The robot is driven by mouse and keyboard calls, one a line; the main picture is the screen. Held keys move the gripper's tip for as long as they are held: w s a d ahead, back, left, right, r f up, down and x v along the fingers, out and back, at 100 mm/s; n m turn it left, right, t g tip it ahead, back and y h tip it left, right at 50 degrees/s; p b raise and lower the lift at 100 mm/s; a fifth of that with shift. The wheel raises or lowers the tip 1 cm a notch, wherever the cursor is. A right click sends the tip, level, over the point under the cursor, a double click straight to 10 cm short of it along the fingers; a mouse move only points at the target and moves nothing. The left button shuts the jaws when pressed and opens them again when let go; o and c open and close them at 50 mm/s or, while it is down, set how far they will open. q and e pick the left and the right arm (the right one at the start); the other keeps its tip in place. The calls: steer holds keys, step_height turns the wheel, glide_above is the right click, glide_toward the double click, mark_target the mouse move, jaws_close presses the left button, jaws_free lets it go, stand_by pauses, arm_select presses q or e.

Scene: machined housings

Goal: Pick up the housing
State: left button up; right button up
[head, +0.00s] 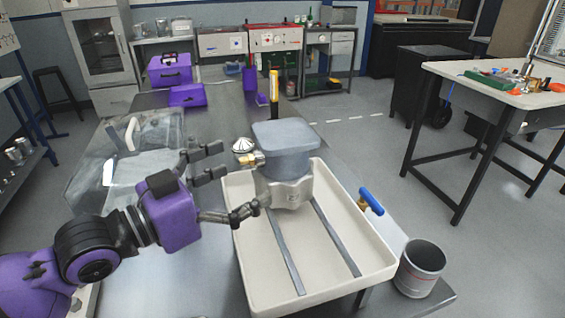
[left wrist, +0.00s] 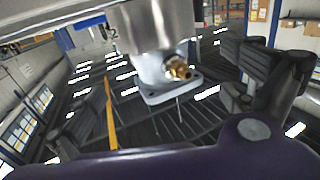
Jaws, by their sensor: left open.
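The housing (head: 288,190) stands upright at the far end of a white tray. It has a silver metal body, a broad blue-grey flat top (head: 285,137) and a brass fitting (head: 252,160) on its left side. My left gripper (head: 232,182) is open just left of the housing, its fingers pointing toward it. The lower finger is close to the housing's base; I cannot tell whether it touches. In the left wrist view the housing (left wrist: 152,30) appears upside down between the spread fingers, with its brass fitting (left wrist: 178,69) facing the camera. My right gripper is out of view.
A metal cup (head: 419,268) stands right of the tray. A clear bin (head: 92,180) lies behind my left arm. Purple boxes (head: 187,95) sit farther back.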

mark_target(261, 167)
arm_select(q)
steer(key=x, duration=0.3)
steer(key=shift+p, duration=0.3)
steer(key=shift+w+d+r, duration=0.1)
steer(key=shift+d, duration=0.2)
steer(key=p+x, duration=0.1)
steer(key=x, duration=0.2)
steer(key=shift+d, duration=0.3)
steer(key=shift+w+d+f, duration=0.2)
steer(key=shift+w+d, duration=0.1)
steer(key=shift+s, duration=0.1)
steer(key=c, duration=2)
steer(key=shift+r, duration=0.2)
steer(key=shift+c, duration=0.6)
